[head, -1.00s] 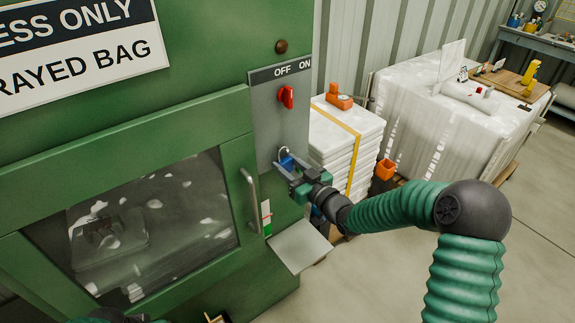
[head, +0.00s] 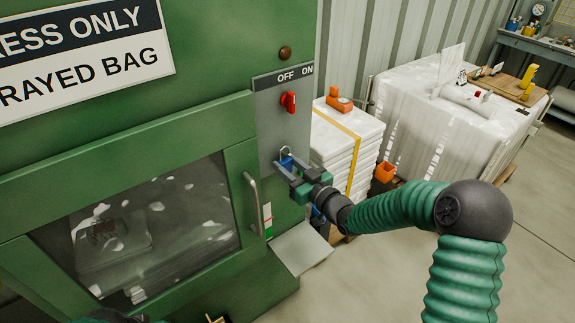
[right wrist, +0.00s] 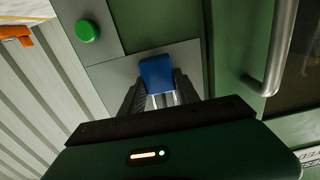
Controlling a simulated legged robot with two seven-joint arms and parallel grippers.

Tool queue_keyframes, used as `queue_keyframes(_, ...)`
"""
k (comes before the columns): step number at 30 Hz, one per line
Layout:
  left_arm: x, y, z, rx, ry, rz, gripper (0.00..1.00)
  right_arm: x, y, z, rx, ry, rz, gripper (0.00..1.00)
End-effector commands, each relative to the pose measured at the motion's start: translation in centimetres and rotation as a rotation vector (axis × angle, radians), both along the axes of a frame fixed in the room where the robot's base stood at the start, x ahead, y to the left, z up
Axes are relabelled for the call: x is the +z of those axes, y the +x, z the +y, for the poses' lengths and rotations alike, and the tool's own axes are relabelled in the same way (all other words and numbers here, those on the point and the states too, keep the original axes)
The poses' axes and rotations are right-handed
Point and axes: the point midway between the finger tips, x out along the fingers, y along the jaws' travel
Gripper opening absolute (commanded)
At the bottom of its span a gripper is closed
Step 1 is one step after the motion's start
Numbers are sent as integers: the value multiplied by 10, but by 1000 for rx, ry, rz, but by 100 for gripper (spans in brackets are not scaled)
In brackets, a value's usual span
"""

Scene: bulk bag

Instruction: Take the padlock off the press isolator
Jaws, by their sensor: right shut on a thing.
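The blue padlock (head: 285,161) with its silver shackle is at the lower part of the grey isolator panel (head: 268,118) on the green press. My right gripper (head: 287,168) is shut on the padlock body. In the right wrist view the blue padlock (right wrist: 157,74) sits between the two dark fingers. Whether the shackle still passes through a hasp I cannot tell. The red isolator switch (head: 289,102) is above the padlock, below the OFF and ON labels. My left gripper is not in view; only a bit of what looks like my left arm shows at the bottom edge.
The press door handle (head: 252,204) is left of my right gripper, and a grey shelf (head: 301,249) juts out below it. A strapped stack of white bags (head: 345,143) stands close behind on the right. A green button (right wrist: 87,31) shows in the right wrist view.

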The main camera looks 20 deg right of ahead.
Motion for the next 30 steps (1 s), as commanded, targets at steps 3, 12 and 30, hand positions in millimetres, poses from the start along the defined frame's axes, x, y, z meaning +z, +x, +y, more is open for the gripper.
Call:
queue_keyframes(3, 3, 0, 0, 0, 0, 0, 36, 2, -5, -3, -1, 0, 0, 0)
queue_keyframes(12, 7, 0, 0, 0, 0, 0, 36, 5, -19, -7, -1, 0, 0, 0)
queue_keyframes(30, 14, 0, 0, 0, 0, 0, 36, 7, -51, -19, -2, 0, 0, 0)
